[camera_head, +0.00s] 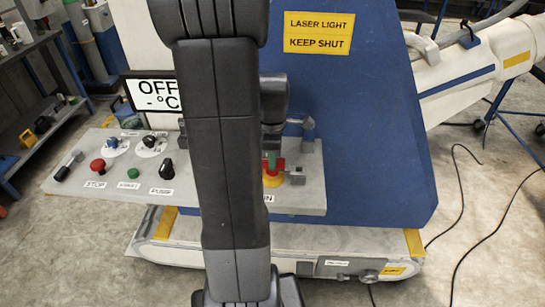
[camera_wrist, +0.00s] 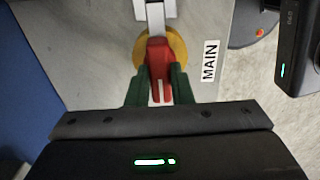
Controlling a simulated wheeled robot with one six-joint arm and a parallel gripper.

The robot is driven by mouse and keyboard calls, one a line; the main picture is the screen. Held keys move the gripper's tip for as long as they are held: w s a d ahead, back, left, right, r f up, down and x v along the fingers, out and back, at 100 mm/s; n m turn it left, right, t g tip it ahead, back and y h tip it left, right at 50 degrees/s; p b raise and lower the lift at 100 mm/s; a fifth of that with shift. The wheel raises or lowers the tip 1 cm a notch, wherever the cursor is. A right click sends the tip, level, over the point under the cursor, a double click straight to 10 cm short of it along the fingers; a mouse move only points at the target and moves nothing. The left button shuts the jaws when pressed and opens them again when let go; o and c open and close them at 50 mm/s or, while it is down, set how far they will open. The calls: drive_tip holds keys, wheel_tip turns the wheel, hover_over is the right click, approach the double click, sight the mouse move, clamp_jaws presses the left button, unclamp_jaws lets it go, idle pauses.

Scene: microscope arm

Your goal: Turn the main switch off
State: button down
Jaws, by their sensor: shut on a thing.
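The main switch shows in the wrist view as a red handle (camera_wrist: 159,62) on a round yellow plate (camera_wrist: 176,46), beside a label reading MAIN (camera_wrist: 210,61). My gripper (camera_wrist: 160,86) has its green fingers on both sides of the red handle and is shut on it. In the head view the red handle (camera_head: 273,168) and yellow plate (camera_head: 272,181) show just right of my arm, which hides part of the panel. The gripper's green fingertip (camera_head: 271,159) shows there at the handle.
The grey panel (camera_head: 222,195) carries a red STOP button (camera_head: 98,166), a green button (camera_head: 132,173) and a black PUMP knob (camera_head: 167,168). A display (camera_head: 154,95) reads OFF. A grey bracket (camera_head: 308,132) stands right of the switch. Black cables (camera_head: 468,215) lie on the floor at right.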

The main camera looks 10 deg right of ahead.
drive_tip(key=c, duration=1.3)
unclamp_jaws()
wheel_tip(320, 180, up, 14)
drive_tip(key=shift+f, duration=0.1)
drive_tip(key=shift+f, duration=0.1)
wheel_tip(320, 180, down, 14)
drive_tip(key=shift+r, duration=0.15)
